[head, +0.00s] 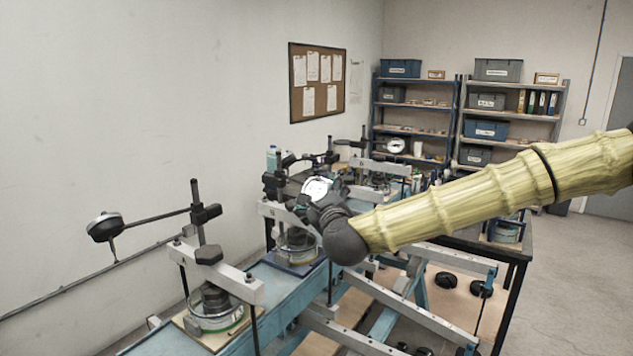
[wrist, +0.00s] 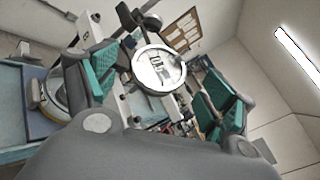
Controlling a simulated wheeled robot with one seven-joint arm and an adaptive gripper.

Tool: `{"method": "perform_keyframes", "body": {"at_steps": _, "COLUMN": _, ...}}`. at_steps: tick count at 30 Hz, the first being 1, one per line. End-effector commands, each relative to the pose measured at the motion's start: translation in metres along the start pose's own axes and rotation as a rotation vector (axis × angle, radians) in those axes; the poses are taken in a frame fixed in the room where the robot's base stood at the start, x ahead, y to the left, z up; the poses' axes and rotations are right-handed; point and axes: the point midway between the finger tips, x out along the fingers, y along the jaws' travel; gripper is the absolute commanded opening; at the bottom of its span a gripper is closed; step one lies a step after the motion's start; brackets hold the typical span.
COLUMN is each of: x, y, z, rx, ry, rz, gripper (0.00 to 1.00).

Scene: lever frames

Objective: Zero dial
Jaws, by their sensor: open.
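A round white-faced dial (head: 318,187) stands over the middle lever frame (head: 280,211) in the head view. My gripper (head: 325,200) is right at this dial and partly covers it and its mount. In the wrist view the dial (wrist: 157,69) faces the camera and lies between the teal pads of my gripper (wrist: 160,88). The fingers stand apart on either side, with visible space beside the dial. I cannot tell how deep the dial sits between them. Its reading is too small to make out.
A nearer lever frame at left carries a dark dial (head: 104,227) on a long arm. Another white dial (head: 397,146) stands on a frame farther back. Blue bench beams (head: 290,292) run below my arm. Shelves (head: 487,125) stand at the back, and open floor lies at right.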

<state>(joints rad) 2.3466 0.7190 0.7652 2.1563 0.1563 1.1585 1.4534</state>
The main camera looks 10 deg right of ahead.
Motion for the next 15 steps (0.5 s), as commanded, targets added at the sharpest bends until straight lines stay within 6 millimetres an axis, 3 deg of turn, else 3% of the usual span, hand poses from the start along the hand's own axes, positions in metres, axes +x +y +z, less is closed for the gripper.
{"method": "perform_keyframes", "body": {"at_steps": 7, "x": 0.037, "y": -0.003, "z": 0.002, "rx": -0.001, "ry": 0.001, "rz": 0.000, "gripper": 0.84}}
{"method": "perform_keyframes", "body": {"at_steps": 15, "x": 0.055, "y": -0.001, "z": 0.000, "rx": -0.001, "ry": 0.001, "rz": -0.001, "gripper": 0.84}}
